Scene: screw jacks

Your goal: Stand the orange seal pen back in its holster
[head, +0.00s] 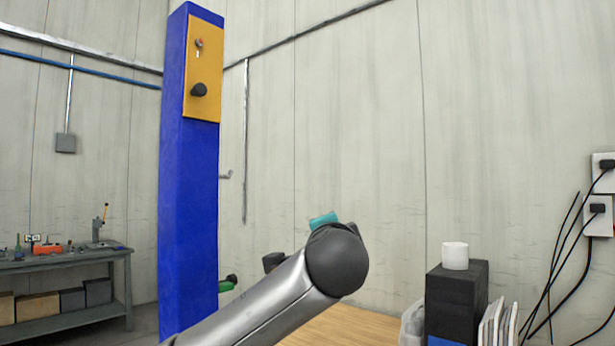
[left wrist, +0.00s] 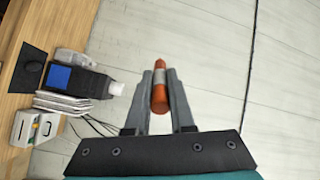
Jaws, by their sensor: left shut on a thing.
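The orange seal pen (left wrist: 159,98), with a pale band around its middle, is between the two fingers of my left gripper (left wrist: 160,75) in the left wrist view. The gripper is shut on it, with the pen's narrower end pointing up the picture, past the fingertips. The pen and the left gripper's fingers do not show in the head view, where my left arm's grey link and dark joint fill the lower middle. I cannot make out the holster for certain in either view. My right gripper is in neither view.
A black box (head: 452,303) with a white cylinder (head: 455,256) on top stands at the wooden table's (head: 352,328) right, beside a clear bin (head: 412,322) and white booklets (head: 492,328). Black cables hang further right. A blue post (head: 188,220) and workbench (head: 70,262) are left.

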